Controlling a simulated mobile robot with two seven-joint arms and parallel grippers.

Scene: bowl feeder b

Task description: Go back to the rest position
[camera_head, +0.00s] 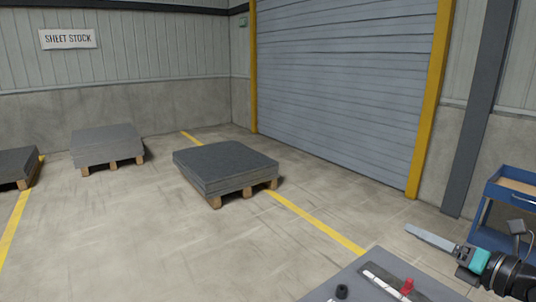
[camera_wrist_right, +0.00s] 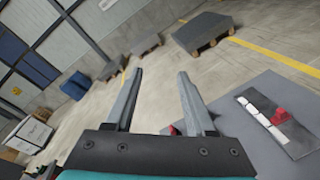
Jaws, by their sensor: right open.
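My right gripper (camera_head: 432,237) is at the lower right in the head view, held up near the grey machine top (camera_head: 350,284). In the right wrist view its two grey fingers (camera_wrist_right: 158,98) stand apart with nothing between them. The gripper is open and empty. My left gripper is in neither view.
The grey top carries a red part (camera_head: 407,286) and a black knob (camera_head: 342,292). A blue cart (camera_head: 507,190) stands at the right edge. Pallets of grey sheets (camera_head: 225,165) stand on the floor before a roller door (camera_head: 345,85). The floor between is clear.

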